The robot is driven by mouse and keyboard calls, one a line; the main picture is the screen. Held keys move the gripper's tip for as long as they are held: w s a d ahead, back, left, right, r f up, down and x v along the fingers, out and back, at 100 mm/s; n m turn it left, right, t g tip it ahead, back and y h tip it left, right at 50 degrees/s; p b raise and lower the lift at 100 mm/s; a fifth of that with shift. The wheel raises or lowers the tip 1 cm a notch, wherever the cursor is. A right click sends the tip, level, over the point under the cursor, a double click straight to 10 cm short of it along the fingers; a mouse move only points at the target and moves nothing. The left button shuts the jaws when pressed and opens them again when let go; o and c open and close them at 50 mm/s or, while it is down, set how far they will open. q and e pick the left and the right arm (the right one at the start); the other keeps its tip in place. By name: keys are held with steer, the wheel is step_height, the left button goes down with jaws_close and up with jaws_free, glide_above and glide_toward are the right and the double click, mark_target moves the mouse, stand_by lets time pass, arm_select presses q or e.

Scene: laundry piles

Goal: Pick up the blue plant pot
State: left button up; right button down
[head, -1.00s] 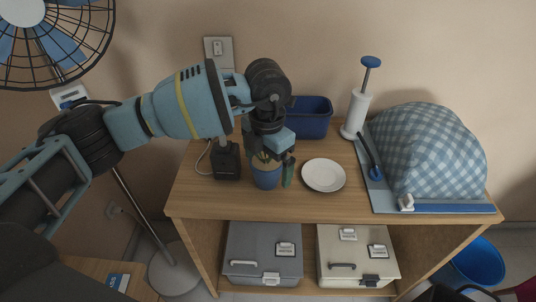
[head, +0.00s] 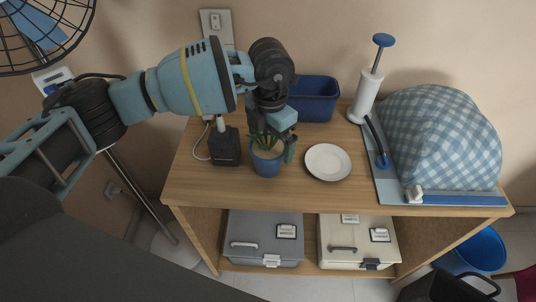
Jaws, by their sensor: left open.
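The blue plant pot (head: 267,164) stands upright near the front of the wooden table top, in the head view. A spiky green plant grows from it. My left gripper (head: 272,146) is open and points down over the pot, with one finger beside the pot's right rim. The other finger is mostly hidden by the wrist and the plant, so I cannot tell whether it touches the pot. My right gripper is not in view.
A dark box-shaped base (head: 225,147) stands left of the pot, and a white plate (head: 327,162) lies to its right. A blue bin (head: 314,99) is behind. A checked cloth dome (head: 440,140) on a board fills the table's right side.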

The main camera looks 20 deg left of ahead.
mark_target(268, 145)
arm_select(q)
steer(key=f, duration=0.5)
steer(key=shift+a, duration=0.25)
steer(key=c, duration=1.1)
